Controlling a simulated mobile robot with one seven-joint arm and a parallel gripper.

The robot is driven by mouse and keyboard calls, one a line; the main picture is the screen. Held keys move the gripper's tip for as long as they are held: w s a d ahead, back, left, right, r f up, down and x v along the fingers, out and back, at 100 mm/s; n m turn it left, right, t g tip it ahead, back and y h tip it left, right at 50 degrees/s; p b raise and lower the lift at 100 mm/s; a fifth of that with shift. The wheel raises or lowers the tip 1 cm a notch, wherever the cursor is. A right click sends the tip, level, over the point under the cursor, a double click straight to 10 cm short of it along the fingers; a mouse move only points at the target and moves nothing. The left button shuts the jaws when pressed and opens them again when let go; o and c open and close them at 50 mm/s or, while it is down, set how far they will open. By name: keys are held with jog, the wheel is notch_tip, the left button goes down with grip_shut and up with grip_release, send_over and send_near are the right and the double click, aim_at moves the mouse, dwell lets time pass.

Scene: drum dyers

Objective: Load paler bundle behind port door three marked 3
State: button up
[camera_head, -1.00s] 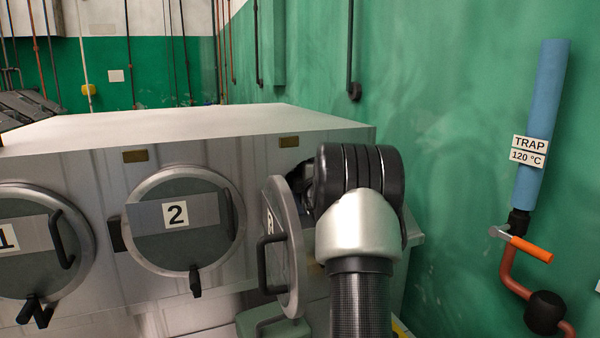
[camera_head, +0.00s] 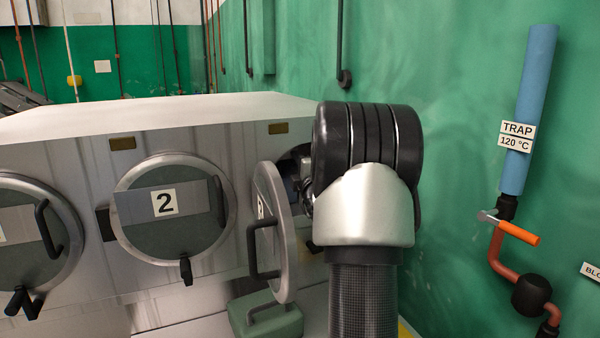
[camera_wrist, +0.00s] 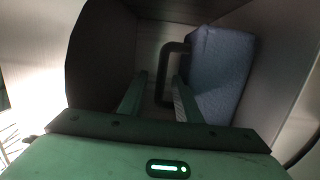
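Port door three (camera_head: 284,240) stands swung open, nearly edge-on in the head view; its marking is too foreshortened to read. The opening behind it is mostly hidden by my arm. In the wrist view, a blue-grey bundle (camera_wrist: 220,75) with a dark handle (camera_wrist: 165,75) sits at the right inside a dark cavity. My gripper (camera_wrist: 160,88) is open, its two fingers apart, with the handle showing between or just beyond their tips. My gripper is hidden in the head view. A green block (camera_head: 268,317) with a dark handle lies below the open door; I cannot tell if it is another bundle.
Port door two (camera_head: 170,245), marked 2, is shut, left of the open door. Another closed port (camera_head: 30,240) is cut off at the left edge. A green wall with a blue TRAP pipe (camera_head: 530,100) and an orange-handled valve (camera_head: 518,233) stands right of my arm.

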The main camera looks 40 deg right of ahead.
jog(key=shift+v, duration=2.3)
